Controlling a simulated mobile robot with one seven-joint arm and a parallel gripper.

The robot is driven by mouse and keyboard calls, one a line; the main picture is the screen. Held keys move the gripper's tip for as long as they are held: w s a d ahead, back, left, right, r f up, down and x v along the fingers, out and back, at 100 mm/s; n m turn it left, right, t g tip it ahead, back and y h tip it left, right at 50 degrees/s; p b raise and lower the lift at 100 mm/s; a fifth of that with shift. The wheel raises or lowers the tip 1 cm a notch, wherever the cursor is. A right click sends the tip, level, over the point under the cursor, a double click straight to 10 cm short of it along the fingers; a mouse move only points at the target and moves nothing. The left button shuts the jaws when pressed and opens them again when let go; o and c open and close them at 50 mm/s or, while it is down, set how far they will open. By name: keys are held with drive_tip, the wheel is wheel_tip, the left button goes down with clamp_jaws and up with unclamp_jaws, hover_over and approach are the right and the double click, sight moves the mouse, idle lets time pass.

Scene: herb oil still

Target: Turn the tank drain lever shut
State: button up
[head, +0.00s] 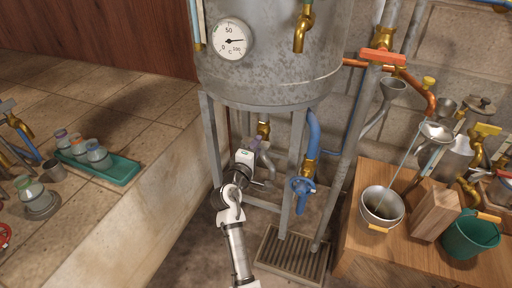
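The grey metal tank (275,85) stands on a grey frame at the centre, with a dial gauge (231,40) on its front. Under its bottom a brass drain fitting (263,129) comes down, with a small purplish handle (257,144) just below it, probably the drain lever. My gripper (254,157) is beneath the tank, close to this handle. Its fingers are small and partly hidden, so I cannot tell whether they touch the handle, or are open or shut. The lever's exact angle is unclear too.
A blue pipe (313,135) with a blue-handled valve (302,186) hangs right of my gripper. Frame legs surround it. A floor grate (292,254) lies below. A wooden bench (360,248) with a metal bucket (382,205) stands right; a tiled counter (135,110) is left.

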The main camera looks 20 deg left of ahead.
drive_tip(key=s+b, duration=0.1)
drive_tip(key=s, duration=1.2)
drive_tip(key=shift+s+a+b, duration=0.25)
drive_tip(key=shift+s+b, duration=0.05)
drive_tip(key=shift+s, duration=0.1)
drive_tip(key=shift+r, duration=0.1)
idle(0.9)
